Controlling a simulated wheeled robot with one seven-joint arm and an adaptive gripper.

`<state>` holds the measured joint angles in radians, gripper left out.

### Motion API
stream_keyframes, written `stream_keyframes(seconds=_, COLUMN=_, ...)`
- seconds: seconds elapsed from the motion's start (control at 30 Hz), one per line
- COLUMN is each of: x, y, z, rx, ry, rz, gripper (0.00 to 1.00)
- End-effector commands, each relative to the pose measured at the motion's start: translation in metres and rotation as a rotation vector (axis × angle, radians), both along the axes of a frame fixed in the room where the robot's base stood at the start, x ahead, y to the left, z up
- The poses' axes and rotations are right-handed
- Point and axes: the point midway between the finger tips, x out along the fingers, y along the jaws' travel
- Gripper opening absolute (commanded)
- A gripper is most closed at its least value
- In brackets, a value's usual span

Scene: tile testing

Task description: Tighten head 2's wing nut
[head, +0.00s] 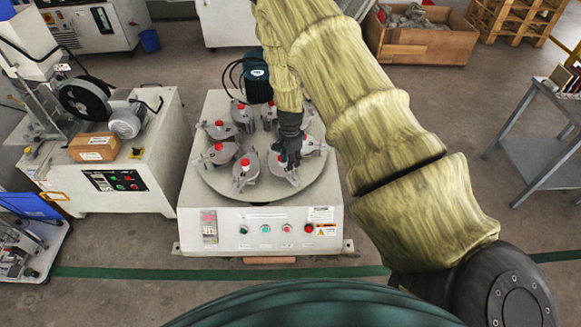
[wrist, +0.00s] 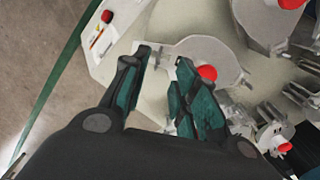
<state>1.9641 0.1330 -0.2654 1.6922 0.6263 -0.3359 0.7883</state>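The testing machine's round table (head: 222,184) carries several grey heads with red caps, set in a ring. My gripper (head: 289,160) is over the front right of this ring. In the wrist view my gripper (wrist: 166,58) is open, its two dark green fingers apart with nothing seen held between them. A grey head (wrist: 198,46) with a red cap (wrist: 207,73) lies just beyond and partly behind the right finger. I cannot make out any head number, so I cannot tell which is head 2. No wing nut is clearly readable; small metal fittings show beside the heads.
Other heads (head: 245,170) crowd close on the left of my gripper. A dark green motor (head: 258,80) stands behind the table. Buttons line the machine's front panel (head: 275,229). A bench with a grinder (head: 128,118) is at left, a grey metal table (head: 545,150) at right.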

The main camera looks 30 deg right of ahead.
Motion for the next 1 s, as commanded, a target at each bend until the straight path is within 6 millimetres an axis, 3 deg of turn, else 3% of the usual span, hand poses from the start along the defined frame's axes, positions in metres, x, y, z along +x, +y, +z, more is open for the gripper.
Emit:
stream_keyframes(seconds=0.2, x=0.001, y=0.000, z=0.032, rx=0.000, ry=-0.001, rz=0.000, gripper=0.29)
stream_keyframes(seconds=0.4, x=0.000, y=0.000, z=0.046, rx=0.000, ry=-0.001, rz=0.000, gripper=0.29)
stream_keyframes(seconds=1.0, x=0.000, y=0.000, z=0.048, rx=0.000, ry=0.001, rz=0.001, gripper=0.29)
